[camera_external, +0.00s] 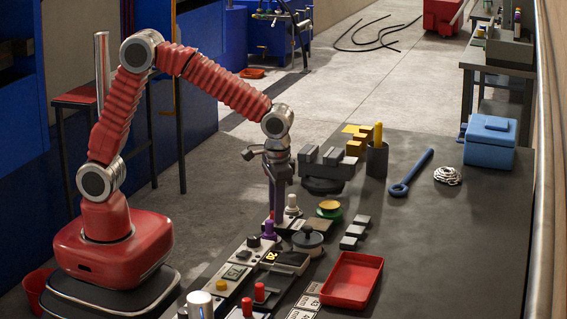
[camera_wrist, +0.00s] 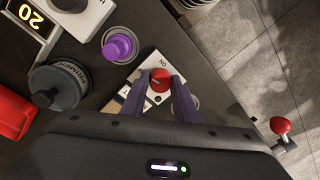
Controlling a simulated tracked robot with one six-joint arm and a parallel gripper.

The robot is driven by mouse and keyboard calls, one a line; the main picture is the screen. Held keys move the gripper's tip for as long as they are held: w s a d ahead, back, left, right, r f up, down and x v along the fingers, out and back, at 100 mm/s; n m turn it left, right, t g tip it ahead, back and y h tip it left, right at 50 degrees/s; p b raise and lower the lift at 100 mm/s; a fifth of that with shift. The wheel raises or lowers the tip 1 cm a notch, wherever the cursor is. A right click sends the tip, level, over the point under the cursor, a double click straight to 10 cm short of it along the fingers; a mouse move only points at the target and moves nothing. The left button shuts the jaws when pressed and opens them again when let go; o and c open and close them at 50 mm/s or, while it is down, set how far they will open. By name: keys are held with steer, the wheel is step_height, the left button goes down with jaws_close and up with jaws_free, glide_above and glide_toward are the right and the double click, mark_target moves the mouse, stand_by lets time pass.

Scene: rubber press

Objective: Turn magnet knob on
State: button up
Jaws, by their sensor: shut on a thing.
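A red knob (camera_wrist: 158,80) sits on a small white panel (camera_wrist: 141,72) in the wrist view. Lettering that reads "ON" upside down is printed on the panel near the knob. My gripper (camera_wrist: 160,84) has its two dark purple fingers on either side of the knob and is shut on it. In the external view my gripper (camera_external: 275,206) points straight down at the bench's left edge, at the far end of the control row. The knob itself is hidden there by the fingers.
A purple knob (camera_wrist: 118,46) is close beside the panel, and a dark round lidded pot (camera_wrist: 60,85) is farther left. A white knob (camera_external: 292,206) stands just right of my fingers. A red tray (camera_external: 352,281) and a blue box (camera_external: 489,143) are on the bench.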

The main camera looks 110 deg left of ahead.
steer(key=m, duration=1.3)
steer(key=shift+a+r+t, duration=0.1)
steer(key=shift+t, duration=0.3)
steer(key=o, duration=1.1)
steer(key=shift+s, duration=0.1)
steer(key=shift+c, duration=0.2)
step_height(320, 180, up, 14)
steer(key=shift+s+d+f, duration=0.15)
steer(key=shift+d+f, duration=0.05)
steer(key=shift+d, duration=0.15)
